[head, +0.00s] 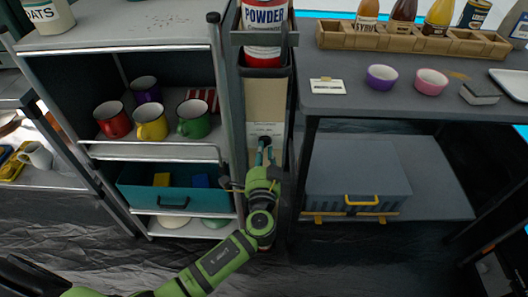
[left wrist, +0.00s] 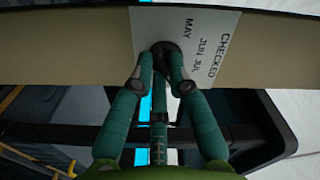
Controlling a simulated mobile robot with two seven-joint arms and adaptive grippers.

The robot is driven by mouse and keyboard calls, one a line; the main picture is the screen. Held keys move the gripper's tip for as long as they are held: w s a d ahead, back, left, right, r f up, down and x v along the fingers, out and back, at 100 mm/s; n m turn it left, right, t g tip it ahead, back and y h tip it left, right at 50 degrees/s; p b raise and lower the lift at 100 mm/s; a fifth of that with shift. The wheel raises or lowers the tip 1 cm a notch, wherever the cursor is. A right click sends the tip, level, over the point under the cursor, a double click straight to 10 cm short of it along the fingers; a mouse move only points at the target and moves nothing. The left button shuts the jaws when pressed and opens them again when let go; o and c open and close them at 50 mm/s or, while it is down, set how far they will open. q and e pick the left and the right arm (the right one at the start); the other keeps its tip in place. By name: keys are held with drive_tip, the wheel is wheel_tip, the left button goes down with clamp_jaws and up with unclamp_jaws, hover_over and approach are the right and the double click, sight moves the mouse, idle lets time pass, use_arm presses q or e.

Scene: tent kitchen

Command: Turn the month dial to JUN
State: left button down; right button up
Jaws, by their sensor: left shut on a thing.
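The month dial is a small dark round knob (head: 265,140) on a white card (head: 262,128) fixed to a narrow tan panel between the two shelf units. In the left wrist view the card (left wrist: 215,30) reads CHECKED, MAY, JUN and JUL, and the dark dial (left wrist: 166,50) sits below the lettering's left side. My left gripper (head: 265,151) is shut on the dial, its green fingers on both sides of it in the left wrist view (left wrist: 161,80). The fingers partly hide the dial, and I cannot tell which month it points to. My right gripper is not in view.
A powder container (head: 264,35) stands in the holder above the panel. Mugs (head: 151,122) and a teal bin (head: 150,190) fill the left shelf. A grey box (head: 357,170) sits under the right counter (head: 350,112). Shelf posts stand close on both sides of the panel.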

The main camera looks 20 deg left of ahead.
use_arm(q)
drive_tip(key=shift+a+r+m+p, duration=0.1)
drive_tip(key=shift+m+p, duration=0.55)
drive_tip(key=shift+m, duration=1.3)
drive_tip(key=shift+a+r+m+p, duration=0.1)
drive_tip(key=shift+m+p, duration=0.55)
drive_tip(key=shift+m, duration=1.3)
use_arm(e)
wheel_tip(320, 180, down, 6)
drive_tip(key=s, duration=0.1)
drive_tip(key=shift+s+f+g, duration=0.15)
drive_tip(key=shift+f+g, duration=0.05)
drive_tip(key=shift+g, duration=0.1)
use_arm(q)
drive_tip(key=shift+f, duration=0.1)
drive_tip(key=shift+s, duration=0.1)
drive_tip(key=c, duration=1.2)
unclamp_jaws()
drive_tip(key=shift+d, duration=0.1)
